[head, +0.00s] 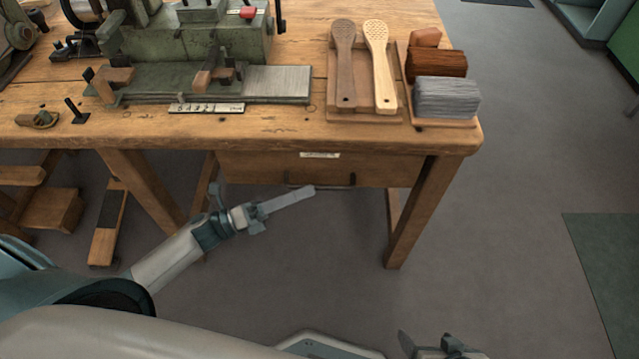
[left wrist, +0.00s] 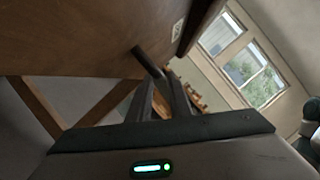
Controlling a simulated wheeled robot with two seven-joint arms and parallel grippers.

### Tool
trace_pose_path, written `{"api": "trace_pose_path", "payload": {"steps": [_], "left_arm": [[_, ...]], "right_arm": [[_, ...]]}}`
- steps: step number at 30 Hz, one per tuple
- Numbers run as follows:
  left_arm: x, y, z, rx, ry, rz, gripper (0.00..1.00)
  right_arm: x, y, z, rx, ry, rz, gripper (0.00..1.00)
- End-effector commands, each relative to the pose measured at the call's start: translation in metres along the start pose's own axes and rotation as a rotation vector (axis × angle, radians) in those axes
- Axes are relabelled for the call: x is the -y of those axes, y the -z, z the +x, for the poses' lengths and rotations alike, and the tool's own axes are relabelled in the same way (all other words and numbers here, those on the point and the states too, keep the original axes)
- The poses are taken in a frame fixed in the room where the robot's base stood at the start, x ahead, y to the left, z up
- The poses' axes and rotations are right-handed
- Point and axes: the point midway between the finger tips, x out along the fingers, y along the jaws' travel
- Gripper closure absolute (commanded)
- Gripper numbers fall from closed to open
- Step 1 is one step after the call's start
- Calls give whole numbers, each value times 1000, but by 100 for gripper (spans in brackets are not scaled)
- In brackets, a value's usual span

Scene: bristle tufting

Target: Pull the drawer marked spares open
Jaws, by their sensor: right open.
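The wooden drawer (head: 260,168) sits under the right part of the bench, its front flush below the top. A small pale label (head: 320,155) is on it, its writing too small to read. The dark bar handle (head: 352,180) runs along its lower front; it also shows in the left wrist view (left wrist: 148,62). My left gripper (head: 308,191) is at the handle, its fingertips overlapping it in the picture. In the left wrist view the fingers (left wrist: 163,85) are slightly apart with the handle at their tips; whether they grip it is unclear. My right gripper (head: 430,345) is open, partly cut off at the bottom.
The wooden bench (head: 270,125) carries a green machine (head: 190,45), two paddle brushes (head: 361,65) on a board and bristle bundles (head: 446,98). A bench leg (head: 415,210) stands right of the drawer. The floor in front is clear.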

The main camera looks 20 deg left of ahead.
Motion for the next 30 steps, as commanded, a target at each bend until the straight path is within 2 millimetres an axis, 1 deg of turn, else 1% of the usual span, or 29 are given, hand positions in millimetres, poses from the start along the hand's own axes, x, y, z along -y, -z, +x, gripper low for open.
{"api": "trace_pose_path", "payload": {"steps": [1, 3, 9, 13, 22, 23, 24, 30], "left_arm": [[1, -1, 10, 0, 3, 1, 82], [1, -1, 20, 0, 2, 1, 82], [0, 0, 39, 0, 1, 0, 82], [0, 0, 44, 0, 0, 0, 82], [0, 0, 45, 0, -1, 0, 82], [0, 0, 45, 0, -1, 0, 89], [0, 0, 45, 0, -1, 0, 99], [0, 0, 45, 0, -1, 0, 100]], "right_arm": [[-1, -1, -1, 9, -3, 0, 25], [-2, -3, -2, 20, -6, 0, 25], [-6, -6, -2, 39, -15, 1, 25], [-8, -7, -1, 47, -19, 2, 25], [-9, -6, 0, 43, -21, 2, 25], [-9, -6, 0, 43, -21, 2, 25], [-9, -5, -1, 43, -21, 2, 25], [-8, -4, -1, 39, -19, 1, 25]]}}
